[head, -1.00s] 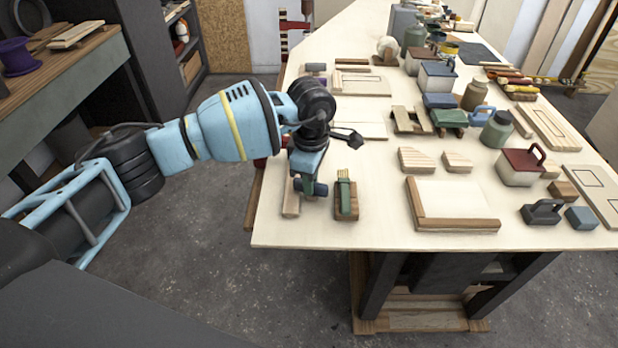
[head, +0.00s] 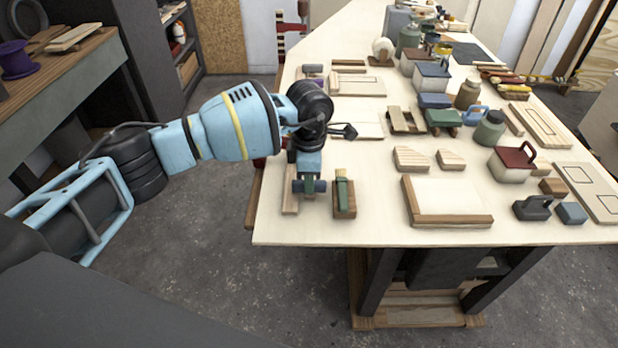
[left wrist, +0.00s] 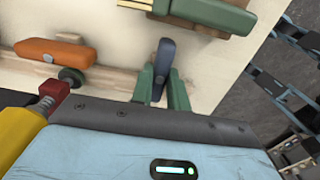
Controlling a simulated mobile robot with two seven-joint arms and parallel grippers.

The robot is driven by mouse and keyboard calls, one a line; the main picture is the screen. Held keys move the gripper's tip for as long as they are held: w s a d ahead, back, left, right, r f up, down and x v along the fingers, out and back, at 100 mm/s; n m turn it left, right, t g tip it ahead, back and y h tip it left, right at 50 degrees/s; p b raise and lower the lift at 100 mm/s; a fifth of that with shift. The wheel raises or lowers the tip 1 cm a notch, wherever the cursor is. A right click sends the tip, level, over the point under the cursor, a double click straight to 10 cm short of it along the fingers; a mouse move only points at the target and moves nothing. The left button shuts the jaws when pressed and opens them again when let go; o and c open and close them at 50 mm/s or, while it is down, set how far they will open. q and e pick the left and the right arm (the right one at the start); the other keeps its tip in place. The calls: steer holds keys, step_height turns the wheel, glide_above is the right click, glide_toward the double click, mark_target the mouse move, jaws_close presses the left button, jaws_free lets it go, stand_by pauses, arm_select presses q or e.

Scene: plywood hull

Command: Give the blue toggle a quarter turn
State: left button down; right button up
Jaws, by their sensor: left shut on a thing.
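The blue toggle (left wrist: 164,66) is a dark blue, rounded lever in the left wrist view, over a pale wooden strip. My left gripper (head: 309,184) points down at the near left corner of the bench and is shut on the toggle. In the head view its fingers largely hide the toggle. Only dark blue ends show at either side, low over the wooden strip (head: 290,203). My right gripper is in neither view.
A green-handled brush on a wooden block (head: 344,203) stands close right of the gripper. An orange-handled piece (left wrist: 55,52) lies near the toggle. A wood-edged board (head: 447,198) is further right. Blocks and lidded containers crowd the bench's right side. The bench's front edge is close.

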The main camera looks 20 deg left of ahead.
arm_select(q)
steer(key=c, duration=1.4)
jaws_free()
steer(key=shift+o, duration=0.2)
steer(key=shift+r, duration=3.9)
